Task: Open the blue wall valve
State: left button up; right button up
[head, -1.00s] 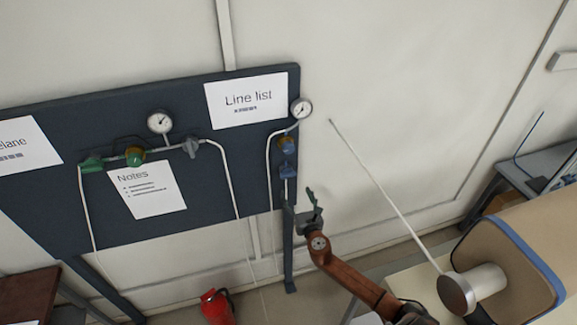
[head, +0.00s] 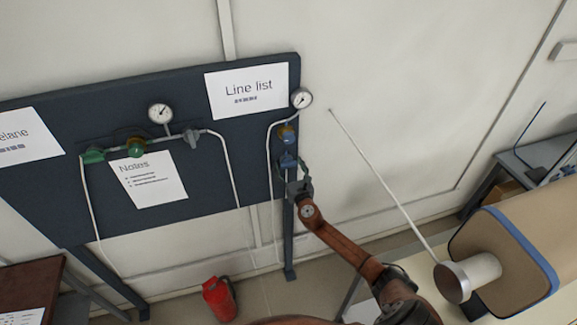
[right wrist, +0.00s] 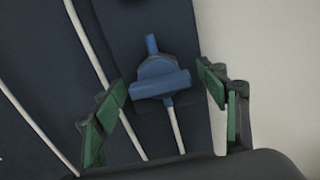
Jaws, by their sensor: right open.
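The blue wall valve (head: 287,162) is on the right edge of the dark board, below a round gauge. In the right wrist view the blue valve (right wrist: 160,80) shows its wide handle lying crosswise, with a thin pipe running down from it. My right gripper (head: 297,180) is just below and beside the valve in the head view. In the right wrist view my right gripper (right wrist: 165,98) is open, its green-padded fingers on either side of the valve. No contact shows, and nothing is between the pads except the valve ahead. My left gripper is not in view.
The dark board (head: 85,215) also carries a green valve (head: 136,148), a grey valve (head: 191,136) and paper sheets. A red extinguisher (head: 219,299) stands on the floor below.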

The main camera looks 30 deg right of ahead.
jog(key=shift+c, duration=0.4)
jog(key=c, duration=1.1)
